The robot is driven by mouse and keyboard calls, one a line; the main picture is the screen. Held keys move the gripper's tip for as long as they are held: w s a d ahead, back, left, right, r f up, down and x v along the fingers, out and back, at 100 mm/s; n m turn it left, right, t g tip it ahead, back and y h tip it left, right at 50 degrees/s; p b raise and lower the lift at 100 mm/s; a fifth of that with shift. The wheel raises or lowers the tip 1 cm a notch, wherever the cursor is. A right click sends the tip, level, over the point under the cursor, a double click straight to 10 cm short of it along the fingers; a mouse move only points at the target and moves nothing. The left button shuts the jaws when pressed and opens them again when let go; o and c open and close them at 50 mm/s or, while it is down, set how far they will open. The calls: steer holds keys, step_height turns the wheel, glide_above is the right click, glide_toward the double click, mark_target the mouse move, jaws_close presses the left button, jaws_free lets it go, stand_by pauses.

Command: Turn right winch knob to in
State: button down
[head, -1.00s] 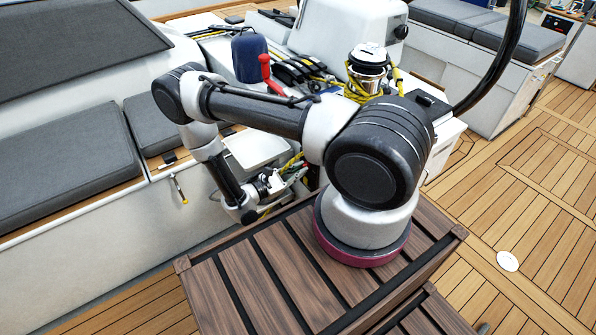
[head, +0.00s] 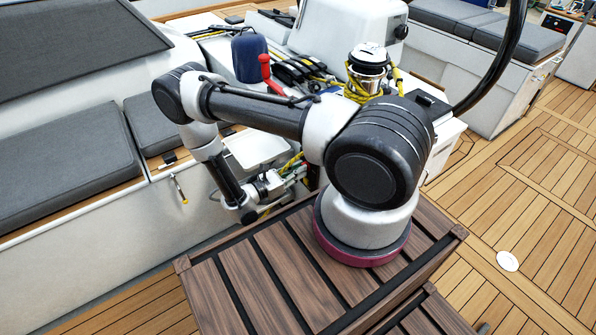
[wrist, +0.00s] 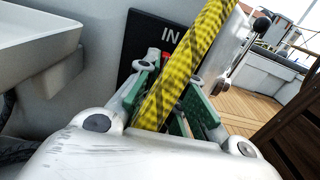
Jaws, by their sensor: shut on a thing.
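A black plate (wrist: 138,35) with a white "IN" label shows in the wrist view on the grey cockpit wall. A small red mark shows beside the rope below the label.
A chrome winch (head: 367,62) wrapped in yellow rope stands on the coaming behind my arm. A grey-cushioned bench (head: 65,178) lies left. A slatted wooden table (head: 262,262) is in front.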

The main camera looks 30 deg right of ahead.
steer(key=c, duration=1.5)
jaws_free()
steer(key=shift+a, duration=0.1)
steer(key=a, duration=1.2)
steer(key=shift+s, duration=0.25)
steer(key=shift+f, duration=0.1)
